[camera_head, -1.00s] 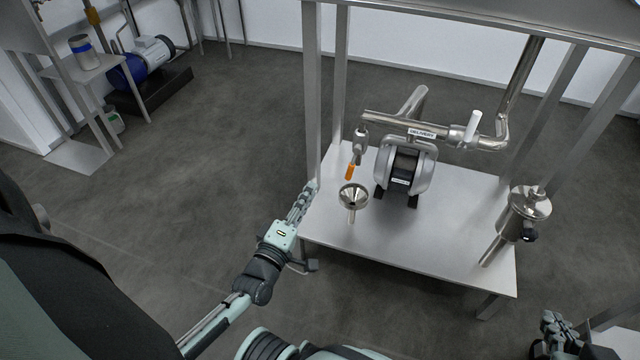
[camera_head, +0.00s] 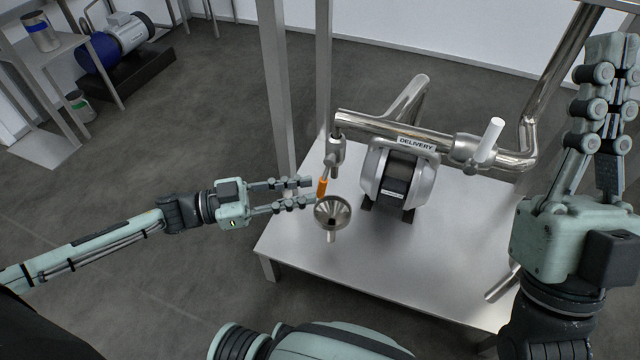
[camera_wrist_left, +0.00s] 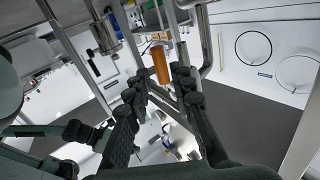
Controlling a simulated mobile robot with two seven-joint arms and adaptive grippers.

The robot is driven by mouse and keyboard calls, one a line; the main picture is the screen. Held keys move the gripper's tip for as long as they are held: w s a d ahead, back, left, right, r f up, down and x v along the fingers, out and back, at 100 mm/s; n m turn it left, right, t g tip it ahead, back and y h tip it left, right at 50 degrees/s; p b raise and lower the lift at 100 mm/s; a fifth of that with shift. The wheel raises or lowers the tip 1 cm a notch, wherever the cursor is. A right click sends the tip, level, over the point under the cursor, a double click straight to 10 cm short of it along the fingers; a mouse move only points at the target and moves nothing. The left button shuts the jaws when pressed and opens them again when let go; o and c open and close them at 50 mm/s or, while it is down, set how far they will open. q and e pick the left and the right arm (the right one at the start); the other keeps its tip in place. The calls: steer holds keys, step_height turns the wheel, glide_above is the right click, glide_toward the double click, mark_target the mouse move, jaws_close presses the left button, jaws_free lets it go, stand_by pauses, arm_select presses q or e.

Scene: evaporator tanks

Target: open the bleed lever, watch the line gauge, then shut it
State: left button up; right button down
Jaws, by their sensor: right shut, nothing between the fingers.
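The bleed lever, with its orange grip (camera_head: 322,187), hangs below a small valve (camera_head: 335,152) at the left end of the delivery pipe. My left gripper (camera_head: 307,191) is open, its fingertips just left of the orange grip. In the left wrist view the orange grip (camera_wrist_left: 162,66) shows beyond the gap between the two fingers; I cannot tell whether they touch it. My right gripper (camera_head: 610,75) is shut and empty, raised at the right with its fingers pointing up. I cannot make out a line gauge in either view.
A steel funnel (camera_head: 332,212) stands just below the lever, close to my left fingers. A pump (camera_head: 398,180) sits on the steel table (camera_head: 400,265) under the pipe labelled DELIVERY (camera_head: 415,145). A white handle (camera_head: 490,138) stands on that pipe. A table post (camera_head: 278,90) rises behind the left gripper.

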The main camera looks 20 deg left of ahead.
mark_target(321, 187)
arm_select(q)
steer(key=shift+x, duration=2.25)
steer(key=shift+a, duration=0.1)
steer(key=shift+c, duration=0.6)
jaws_close()
